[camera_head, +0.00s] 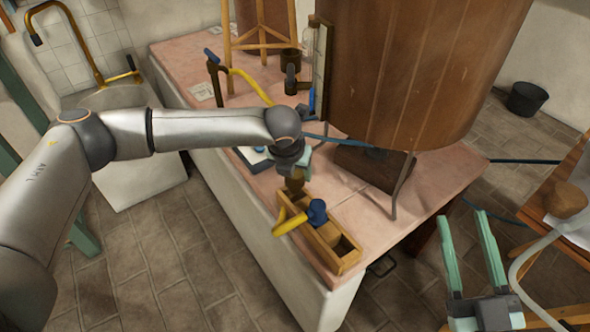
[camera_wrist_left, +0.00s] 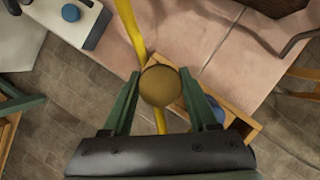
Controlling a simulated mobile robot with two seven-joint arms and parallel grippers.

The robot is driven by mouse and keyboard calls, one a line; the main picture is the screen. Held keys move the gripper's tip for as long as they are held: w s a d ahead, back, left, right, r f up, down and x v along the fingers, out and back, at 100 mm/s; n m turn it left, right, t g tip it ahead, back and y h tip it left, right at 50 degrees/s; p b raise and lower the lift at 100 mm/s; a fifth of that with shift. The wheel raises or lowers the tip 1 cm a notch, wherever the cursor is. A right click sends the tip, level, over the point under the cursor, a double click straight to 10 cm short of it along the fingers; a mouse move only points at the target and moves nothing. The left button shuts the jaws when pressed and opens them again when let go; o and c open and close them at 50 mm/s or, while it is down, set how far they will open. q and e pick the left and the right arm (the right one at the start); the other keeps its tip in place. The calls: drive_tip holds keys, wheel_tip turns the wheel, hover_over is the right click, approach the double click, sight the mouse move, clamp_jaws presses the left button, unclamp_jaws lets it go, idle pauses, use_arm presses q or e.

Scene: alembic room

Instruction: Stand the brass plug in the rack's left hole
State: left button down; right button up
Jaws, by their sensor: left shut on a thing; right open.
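The brass plug (camera_wrist_left: 160,86) is a round brass piece between the two green fingers of my left gripper (camera_wrist_left: 163,100), which is shut on it. In the head view the plug (camera_head: 294,184) hangs under my left gripper (camera_head: 297,174), over or close to the far left end of the rack. The rack (camera_head: 346,264) is a long wooden box at the table's front edge. Its left hole is hidden by the gripper and plug. In the wrist view a rack corner (camera_wrist_left: 247,124) shows at the right finger. My right gripper (camera_head: 463,218) is open and empty, off the table.
Bare pink tabletop (camera_head: 350,208) lies behind the rack.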

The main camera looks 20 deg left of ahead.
sight(295, 183)
use_arm(q)
drive_tip(key=shift+f+p, duration=0.3)
drive_tip(key=shift+f, duration=1)
idle(1.8)
drive_tip(key=shift+f+p, duration=0.35)
drive_tip(key=shift+p, duration=0.05)
idle(0.8)
drive_tip(key=shift+f+p, duration=0.15)
drive_tip(key=shift+p, duration=0.4)
idle(0.5)
drive_tip(key=shift+f, duration=0.2)
idle(0.8)
drive_tip(key=shift+c, duration=0.5)
unclamp_jaws()
drive_tip(key=shift+r, duration=0.1)
